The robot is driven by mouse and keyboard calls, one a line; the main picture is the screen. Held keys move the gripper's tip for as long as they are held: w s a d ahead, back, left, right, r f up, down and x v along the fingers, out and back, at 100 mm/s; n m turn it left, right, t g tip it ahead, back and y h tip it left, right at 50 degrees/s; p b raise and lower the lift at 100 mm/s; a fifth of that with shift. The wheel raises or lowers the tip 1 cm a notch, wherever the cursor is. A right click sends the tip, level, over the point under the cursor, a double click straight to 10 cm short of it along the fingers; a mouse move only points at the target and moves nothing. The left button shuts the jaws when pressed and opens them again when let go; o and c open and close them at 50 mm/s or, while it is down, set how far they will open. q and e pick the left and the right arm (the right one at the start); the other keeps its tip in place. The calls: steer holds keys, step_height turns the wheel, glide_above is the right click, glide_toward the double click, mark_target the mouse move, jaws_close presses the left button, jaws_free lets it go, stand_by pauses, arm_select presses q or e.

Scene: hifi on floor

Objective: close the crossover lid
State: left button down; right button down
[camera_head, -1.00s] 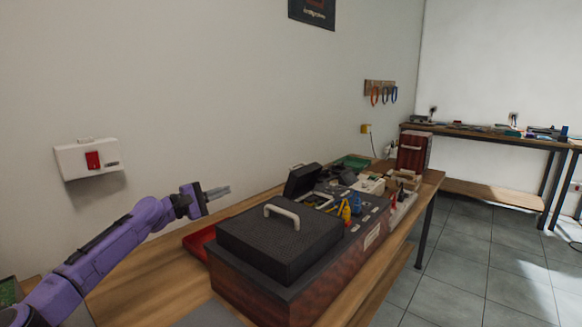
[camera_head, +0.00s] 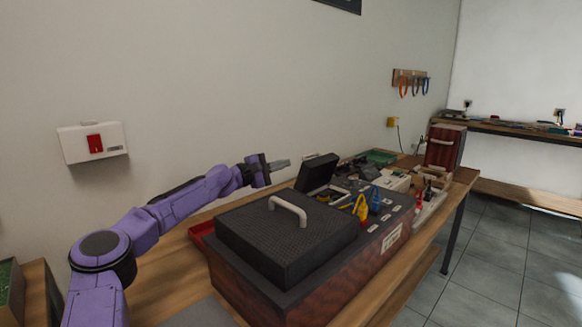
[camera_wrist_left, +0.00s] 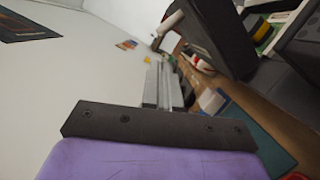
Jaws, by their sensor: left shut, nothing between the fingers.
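A small dark lid (camera_head: 318,173) stands open, tilted up, on the long wooden cabinet behind the big black cover; it looks like the crossover lid. In the left wrist view a dark panel, seemingly this lid (camera_wrist_left: 217,38), rises right of the fingers. My left gripper (camera_head: 281,164) is shut and empty, just left of the lid at about its height, with a small gap apparent. In the left wrist view its grey fingers (camera_wrist_left: 162,88) lie together, pointing away past the lid. My right gripper is not in view.
A black cover with a pale handle (camera_head: 288,210) sits on the near end of the cabinet (camera_head: 280,300). Yellow and blue clips (camera_head: 362,208) and small parts lie to the right. A red tray (camera_head: 201,232) is below my left arm. A wall box (camera_head: 92,143) hangs at left.

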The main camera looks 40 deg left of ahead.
mark_target(307, 167)
arm_select(q)
steer(key=shift+w+d+r, duration=0.2)
steer(key=shift+d, duration=0.25)
steer(key=shift+w+d+r, duration=0.15)
steer(key=shift+w+d, duration=0.05)
steer(key=shift+d, duration=0.3)
steer(key=shift+w+d+r, duration=0.2)
steer(key=shift+d, duration=0.25)
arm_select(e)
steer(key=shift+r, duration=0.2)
arm_select(q)
steer(key=shift+d+r, duration=0.1)
